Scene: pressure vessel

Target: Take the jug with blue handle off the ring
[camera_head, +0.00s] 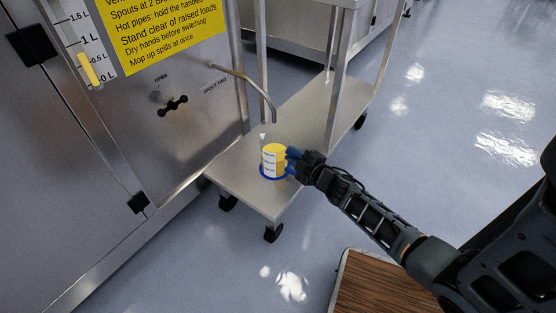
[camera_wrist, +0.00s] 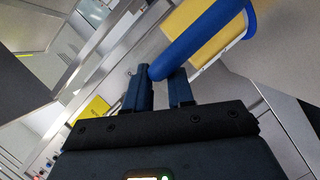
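The jug with blue handle (camera_head: 269,160) is a yellow-filled vessel with a white label. It stands upright on the lower shelf, within the blue ring (camera_head: 264,176) at its base. My gripper (camera_head: 297,165) is at the jug's right side, at the handle. In the wrist view the blue handle (camera_wrist: 205,35) runs down to my gripper (camera_wrist: 160,78), its lower end between the two fingertips. The fingers are close together with only about the handle's width between them, and look shut on it. The exact contact is partly hidden.
A bent metal spout (camera_head: 250,83) reaches out from the steel vessel (camera_head: 170,140) above and behind the jug. The cart's shelf (camera_head: 240,190) has upright posts (camera_head: 340,75) behind. A wood-topped surface (camera_head: 375,290) lies at the bottom right. Blue floor is open at right.

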